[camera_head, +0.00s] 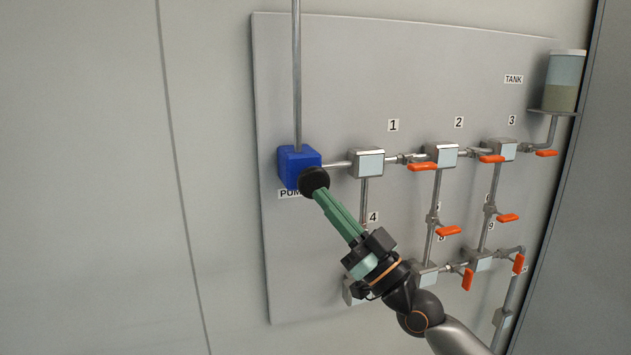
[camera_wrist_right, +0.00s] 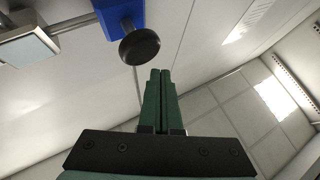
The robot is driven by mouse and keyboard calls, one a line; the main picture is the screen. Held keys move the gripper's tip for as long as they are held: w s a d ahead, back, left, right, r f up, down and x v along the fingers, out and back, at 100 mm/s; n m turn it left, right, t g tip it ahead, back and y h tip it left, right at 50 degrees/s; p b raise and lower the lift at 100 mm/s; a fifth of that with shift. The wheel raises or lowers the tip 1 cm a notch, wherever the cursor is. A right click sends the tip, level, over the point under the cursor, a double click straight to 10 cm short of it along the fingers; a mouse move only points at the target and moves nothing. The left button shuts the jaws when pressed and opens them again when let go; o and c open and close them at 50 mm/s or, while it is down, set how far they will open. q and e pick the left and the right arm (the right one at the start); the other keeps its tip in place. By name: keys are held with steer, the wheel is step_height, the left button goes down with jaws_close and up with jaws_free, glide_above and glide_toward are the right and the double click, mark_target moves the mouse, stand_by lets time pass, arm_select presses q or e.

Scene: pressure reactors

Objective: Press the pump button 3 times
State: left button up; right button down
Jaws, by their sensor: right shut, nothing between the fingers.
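The pump is a blue box (camera_head: 291,161) on the left of the wall panel in the head view, with a round black button (camera_head: 313,181) on its front. The "PUMP" label below it is partly covered. My right gripper (camera_head: 322,194) is shut and empty, its green fingers pointing at the button. In the head view the fingertips overlap the button's lower edge. In the right wrist view the black button (camera_wrist_right: 139,46) and blue box (camera_wrist_right: 116,14) are at the top, and the fingertips (camera_wrist_right: 160,72) are just below the button with a small gap in the picture. I cannot tell contact. My left gripper is not in view.
The grey panel (camera_head: 330,60) carries pipes, numbered metal boxes with pale faces and several orange valve handles (camera_head: 422,167) to the right of the pump. A tank (camera_head: 564,82) is at the upper right. The wall left of the panel is bare.

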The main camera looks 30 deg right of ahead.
steer(key=s, duration=0.1)
steer(key=s+p, duration=0.1)
steer(key=s, duration=0.1)
steer(key=shift+s+a, duration=0.25)
steer(key=shift+a, duration=0.15)
stand_by(0.5)
steer(key=s+a+f+m+g+h, duration=0.1)
steer(key=a+f+g+h, duration=0.2)
steer(key=f, duration=1.2)
steer(key=a+f+g+h, duration=0.15)
steer(key=f+g, duration=0.25)
steer(key=f, duration=1.1)
steer(key=s+a+f+g, duration=0.4)
steer(key=s+f, duration=0.4)
steer(key=f, duration=0.2)
steer(key=s+a+f+g+h, duration=0.1)
steer(key=s+a+f+g, duration=0.2)
steer(key=s+f, duration=0.5)
step_height(320, 180, down, 4)
steer(key=shift+s+a+r+m+g, duration=0.3)
steer(key=shift+s+a+g, duration=0.1)
steer(key=shift+a, duration=0.25)
steer(key=shift+d, duration=0.1)
